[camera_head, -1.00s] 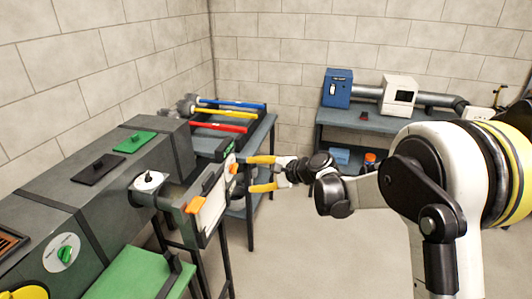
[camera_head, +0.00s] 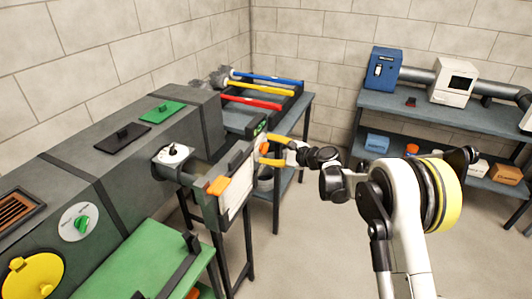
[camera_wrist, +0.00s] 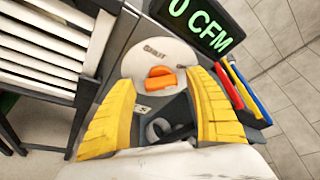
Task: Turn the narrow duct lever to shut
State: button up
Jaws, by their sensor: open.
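An orange lever (camera_wrist: 162,80) sits on a round white dial (camera_wrist: 160,62) with small dark lettering, too blurred to read surely. My gripper (camera_wrist: 160,88) is open, its two yellow fingers on either side of the lever. Whether either finger touches it, I cannot tell. In the body camera view my gripper (camera_head: 266,150) is at the far end of the white-fronted duct unit, with the orange lever (camera_head: 264,147) partly hidden by the fingers. A dark display (camera_wrist: 205,22) beside the dial shows green "0 CFM".
An orange handle (camera_head: 218,186) is on the near end of the unit. A dial with a black lever (camera_head: 174,154) and one with a green knob (camera_head: 82,223) are on the large grey duct. Coloured brushes (camera_head: 262,90) lie behind.

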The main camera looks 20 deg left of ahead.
jog(key=shift+w+a+f, duration=0.1)
jog(key=shift+w+a, duration=0.1)
jog(key=shift+a, duration=0.25)
jog(key=shift+c, duration=0.6)
jog(key=c, duration=1.1)
jog(key=shift+o, duration=0.2)
jog(key=n+t+y+b, duration=0.1)
jog(key=n, duration=0.2)
jog(key=shift+f+t, duration=0.1)
jog(key=shift+t, duration=0.2)
jog(key=n+t+y+b, duration=0.1)
jog(key=n, duration=0.3)
jog(key=n+y, duration=0.2)
jog(key=n, duration=0.3)
jog(key=shift+n+y, duration=1)
jog(key=shift+n, duration=1.5)
